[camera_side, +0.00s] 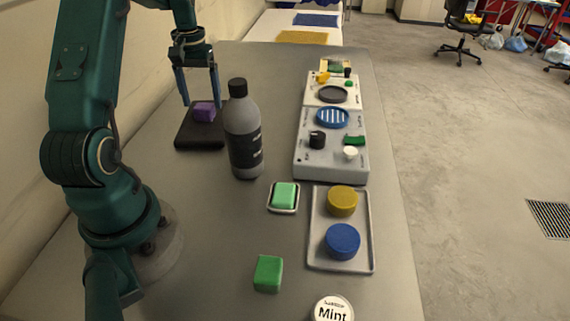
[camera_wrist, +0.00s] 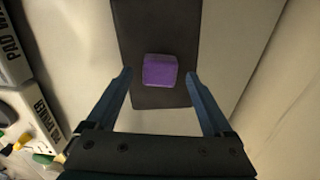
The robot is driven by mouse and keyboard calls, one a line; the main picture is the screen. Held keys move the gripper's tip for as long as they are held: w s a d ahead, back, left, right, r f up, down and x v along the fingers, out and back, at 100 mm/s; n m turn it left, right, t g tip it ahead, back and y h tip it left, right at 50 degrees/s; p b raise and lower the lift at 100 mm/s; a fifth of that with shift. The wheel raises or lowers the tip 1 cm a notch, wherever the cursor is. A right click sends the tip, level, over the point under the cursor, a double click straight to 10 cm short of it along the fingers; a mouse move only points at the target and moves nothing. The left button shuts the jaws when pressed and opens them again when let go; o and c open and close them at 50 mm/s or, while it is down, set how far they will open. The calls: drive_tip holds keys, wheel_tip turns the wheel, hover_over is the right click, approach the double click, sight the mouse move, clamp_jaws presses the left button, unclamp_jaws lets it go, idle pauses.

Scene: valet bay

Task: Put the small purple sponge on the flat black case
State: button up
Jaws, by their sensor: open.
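The small purple sponge (camera_side: 204,111) rests on the flat black case (camera_side: 190,139) at the back left of the table. In the wrist view the fingers of my gripper (camera_wrist: 159,74) stand to either side of the sponge, with gaps between. The side view does not clearly show how high the fingertips are above the case.
A grey bottle (camera_side: 243,135) stands close to the right of the case. Grey machines (camera_side: 330,172) stand farther right. A green sponge (camera_side: 284,196) sits in a small dish, a green block (camera_side: 268,273) lies nearer, and a tray (camera_side: 342,267) holds yellow and blue round pads.

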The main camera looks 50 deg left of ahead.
sight(203, 106)
wheel_tip(203, 106, up, 9)
drive_tip(key=shift+r, duration=0.2)
idle(0.4)
